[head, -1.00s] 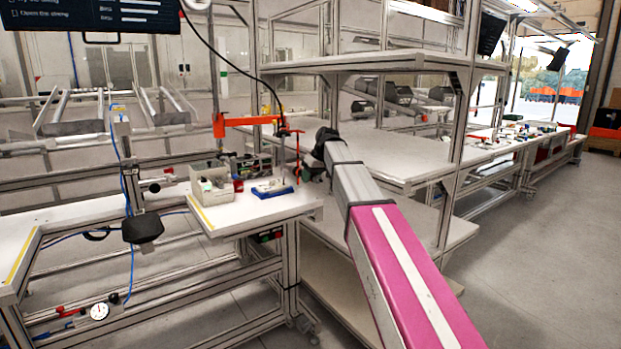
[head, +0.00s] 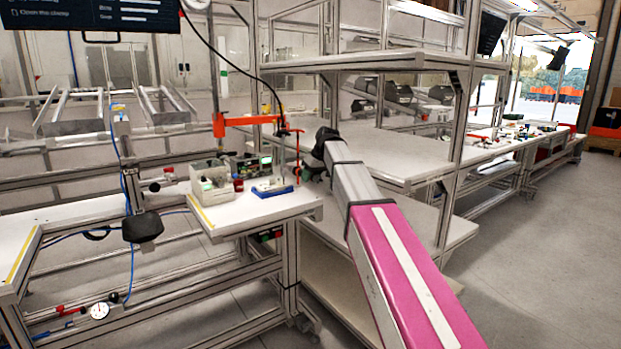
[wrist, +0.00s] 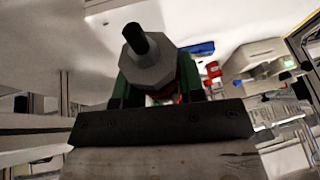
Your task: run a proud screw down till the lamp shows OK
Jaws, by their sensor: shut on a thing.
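My gripper (wrist: 160,85) has green fingers shut around a grey hexagonal tool body with a black stub, apparently the driver (wrist: 150,62). The fixture shows blue in the wrist view (wrist: 198,49). The screw and the driver's tip are hidden or too small to tell. I cannot make out the lamp's reading.
A pale open box (head: 205,190) with a green tint inside and a small red item (head: 238,185) stand on the small white bench (head: 225,220). A dark-fronted unit (head: 247,166) is behind them. Shelving (head: 400,155) stands close to the right of my arm.

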